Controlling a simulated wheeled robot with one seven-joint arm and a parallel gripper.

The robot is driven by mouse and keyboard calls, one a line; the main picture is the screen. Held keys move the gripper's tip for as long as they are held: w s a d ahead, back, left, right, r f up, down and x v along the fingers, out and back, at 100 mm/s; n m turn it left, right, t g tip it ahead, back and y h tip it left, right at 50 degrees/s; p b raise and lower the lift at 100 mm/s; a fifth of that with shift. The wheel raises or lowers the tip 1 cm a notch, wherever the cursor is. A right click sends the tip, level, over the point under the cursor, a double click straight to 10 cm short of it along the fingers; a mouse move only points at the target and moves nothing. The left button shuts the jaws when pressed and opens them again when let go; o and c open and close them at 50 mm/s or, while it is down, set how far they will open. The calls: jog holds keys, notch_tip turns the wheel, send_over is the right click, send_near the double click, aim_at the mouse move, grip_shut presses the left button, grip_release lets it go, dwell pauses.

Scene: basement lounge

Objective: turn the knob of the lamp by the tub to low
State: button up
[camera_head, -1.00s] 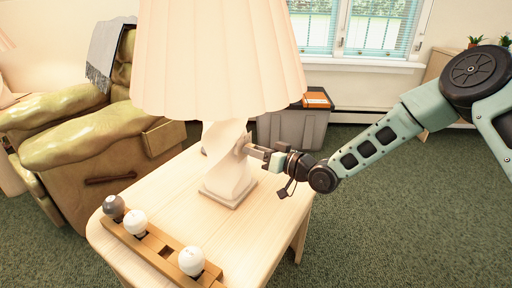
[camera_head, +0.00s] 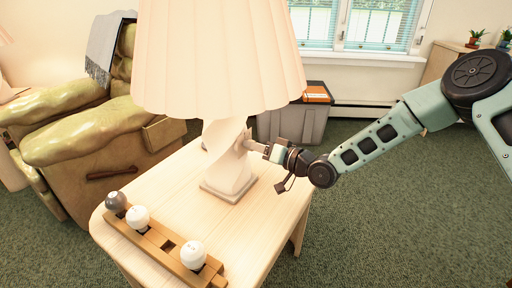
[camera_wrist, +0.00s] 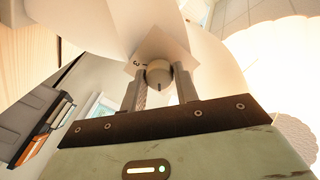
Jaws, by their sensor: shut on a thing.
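The lamp (camera_head: 228,178) has a twisted white body on a square base and a pleated cream shade (camera_head: 220,60); the shade glows. It stands upright on a light wooden table, with the grey tub behind it. Its small round knob (camera_wrist: 158,73) sits on a pale plate with a small dark marking and has a dark line on its face, pointing down in the wrist view. My gripper (camera_wrist: 160,88) has one finger on each side of the knob and is shut on it. In the head view my gripper (camera_head: 249,144) reaches the lamp body from the right; the knob is hidden there.
The grey tub (camera_head: 293,126) with a dark lid and orange item stands on the floor behind the table (camera_head: 180,205). A wooden rack (camera_head: 165,246) with several bulbs lies at the table's front. A green armchair (camera_head: 100,140) is at left. Carpet at right is clear.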

jog(key=o, duration=1)
jog(key=p+v, duration=0.1)
jog(key=v, duration=1.6)
jog(key=shift+s+d+p, duration=0.15)
jog(key=shift+d+p, duration=0.05)
jog(key=shift+p, duration=0.15)
jog(key=shift+a, duration=0.1)
